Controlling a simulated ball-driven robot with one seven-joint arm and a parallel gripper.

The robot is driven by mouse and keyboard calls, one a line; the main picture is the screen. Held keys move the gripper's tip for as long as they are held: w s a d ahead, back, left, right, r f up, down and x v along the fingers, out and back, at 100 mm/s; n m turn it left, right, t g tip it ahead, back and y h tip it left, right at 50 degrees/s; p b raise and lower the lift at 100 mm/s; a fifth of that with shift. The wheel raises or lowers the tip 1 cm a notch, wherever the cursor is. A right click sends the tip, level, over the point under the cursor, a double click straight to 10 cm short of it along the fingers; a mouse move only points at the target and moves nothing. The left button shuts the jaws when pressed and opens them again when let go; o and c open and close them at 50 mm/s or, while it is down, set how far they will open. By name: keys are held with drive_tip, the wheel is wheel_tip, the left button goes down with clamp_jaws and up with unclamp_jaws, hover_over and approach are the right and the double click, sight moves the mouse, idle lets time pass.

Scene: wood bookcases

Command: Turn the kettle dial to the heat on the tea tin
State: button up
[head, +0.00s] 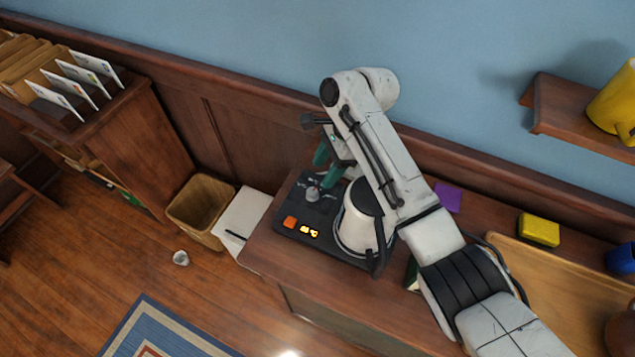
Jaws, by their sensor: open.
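The kettle (357,228), white with a dark lid, stands on a black base on the wooden counter, partly hidden by my arm. The base's control panel (307,208) has a grey dial (313,194), an orange button (290,222) and small lit yellow marks. The dial's setting is too small to read. My gripper (325,170) is open, with its green fingers just above and behind the dial; I cannot tell whether they touch it. I cannot make out a tea tin for certain; a small dark green thing (412,273) is mostly hidden behind my arm.
A purple square (447,197) and a yellow block (538,230) lie right of my arm, near a wooden tray (497,243). A blue cup (622,259) is at the right edge. A yellow mug (612,105) sits on the wall shelf (560,115). A wicker bin (201,208) stands left of the counter.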

sight(313, 191)
drive_tip(key=x, duration=0.7)
drive_tip(key=shift+a+f, duration=0.1)
drive_tip(key=shift+f, duration=0.1)
drive_tip(key=shift+s, duration=0.1)
clamp_jaws()
